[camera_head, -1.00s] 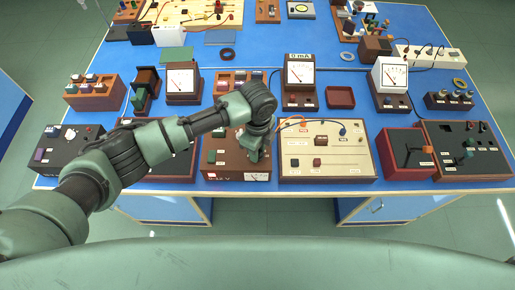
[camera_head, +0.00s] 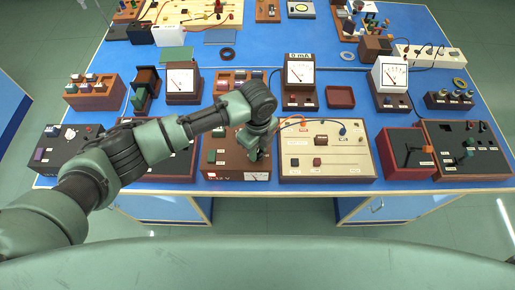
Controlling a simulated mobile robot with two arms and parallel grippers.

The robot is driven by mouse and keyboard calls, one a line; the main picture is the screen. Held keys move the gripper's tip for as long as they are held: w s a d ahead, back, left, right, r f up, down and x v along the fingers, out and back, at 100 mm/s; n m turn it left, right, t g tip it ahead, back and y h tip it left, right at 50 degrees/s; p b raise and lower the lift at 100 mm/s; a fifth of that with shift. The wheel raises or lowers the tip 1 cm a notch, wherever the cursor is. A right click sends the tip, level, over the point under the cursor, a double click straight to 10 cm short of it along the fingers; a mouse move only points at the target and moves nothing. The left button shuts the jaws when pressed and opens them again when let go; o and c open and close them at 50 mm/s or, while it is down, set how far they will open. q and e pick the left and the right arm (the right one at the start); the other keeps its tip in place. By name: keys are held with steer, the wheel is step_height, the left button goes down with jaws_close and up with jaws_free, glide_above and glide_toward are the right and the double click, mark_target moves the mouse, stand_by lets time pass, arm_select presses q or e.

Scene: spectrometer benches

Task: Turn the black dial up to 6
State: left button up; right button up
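A brown power supply box (camera_head: 232,171) stands near the front edge of the blue bench, with a red display and a small white meter on its front. My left gripper (camera_head: 254,156) points down onto the right part of its top panel. The gripper and wrist cover that part, so the black dial is hidden and I cannot tell whether the fingers touch it or how they are set. My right gripper is not in view.
A cream panel box (camera_head: 327,165) stands close on the right, with a wire rising near my wrist. A dark box (camera_head: 68,148) with a white dial is at the far left. Brown meter boxes (camera_head: 183,97) stand behind. The bench's front edge (camera_head: 300,190) is bare.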

mark_target(258, 152)
arm_select(q)
steer(key=o, duration=0.4)
steer(key=shift+r, duration=0.1)
step_height(258, 152, up, 7)
steer(key=shift+d+b, duration=0.1)
steer(key=shift+b, duration=0.9)
steer(key=shift+r, duration=0.4)
